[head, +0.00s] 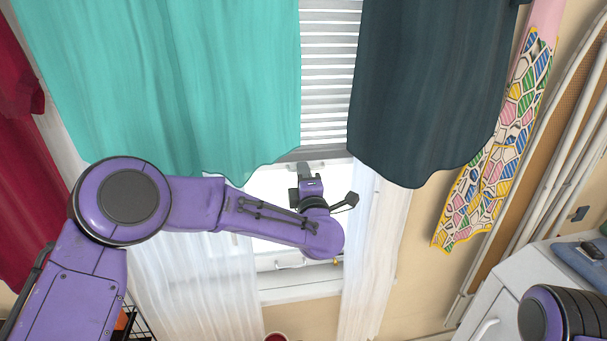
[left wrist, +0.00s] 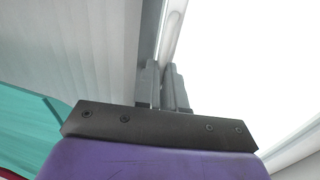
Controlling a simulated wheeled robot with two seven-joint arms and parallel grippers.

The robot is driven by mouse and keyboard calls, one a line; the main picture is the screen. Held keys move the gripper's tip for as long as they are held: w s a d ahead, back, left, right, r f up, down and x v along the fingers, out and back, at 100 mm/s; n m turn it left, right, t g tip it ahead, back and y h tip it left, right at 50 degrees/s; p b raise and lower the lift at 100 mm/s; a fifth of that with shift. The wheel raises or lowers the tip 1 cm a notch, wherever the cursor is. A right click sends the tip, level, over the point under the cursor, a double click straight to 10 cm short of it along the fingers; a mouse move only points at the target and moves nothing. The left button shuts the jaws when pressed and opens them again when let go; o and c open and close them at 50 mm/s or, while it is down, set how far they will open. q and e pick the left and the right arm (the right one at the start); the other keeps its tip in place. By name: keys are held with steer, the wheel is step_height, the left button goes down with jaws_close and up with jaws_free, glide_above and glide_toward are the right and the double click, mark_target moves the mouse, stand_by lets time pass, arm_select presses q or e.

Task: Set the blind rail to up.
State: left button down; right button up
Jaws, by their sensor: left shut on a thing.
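The blind hangs in the window between two curtains, with grey-white slats (head: 331,75) and a grey bottom rail (head: 330,154) at its lower edge. My left gripper (head: 304,168) is up at that rail, just right of the teal curtain's lower edge. In the left wrist view its grey fingers (left wrist: 163,85) are close together at the edge of the pale blind, with bright window beside them. The left gripper is shut on the rail; the grip itself is mostly hidden by the fingers. My right gripper is out of view; only part of the right arm shows at lower right.
A teal curtain (head: 170,80) hangs left of the blind and a dark curtain (head: 430,90) right of it, both close to my left gripper. White sheer curtains (head: 195,285) flank the lower window. A white cabinet (head: 520,270) stands at lower right.

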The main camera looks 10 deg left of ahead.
arm_select(q)
step_height(320, 180, up, 19)
steer(key=p, duration=0.6)
steer(key=shift+r, duration=0.1)
steer(key=c, duration=1.2)
jaws_free()
steer(key=shift+c, duration=0.2)
steer(key=shift+s+d+f, duration=0.15)
steer(key=shift+s+f, duration=0.1)
steer(key=shift+f, duration=0.05)
steer(key=b+v, duration=0.5)
steer(key=v, duration=0.5)
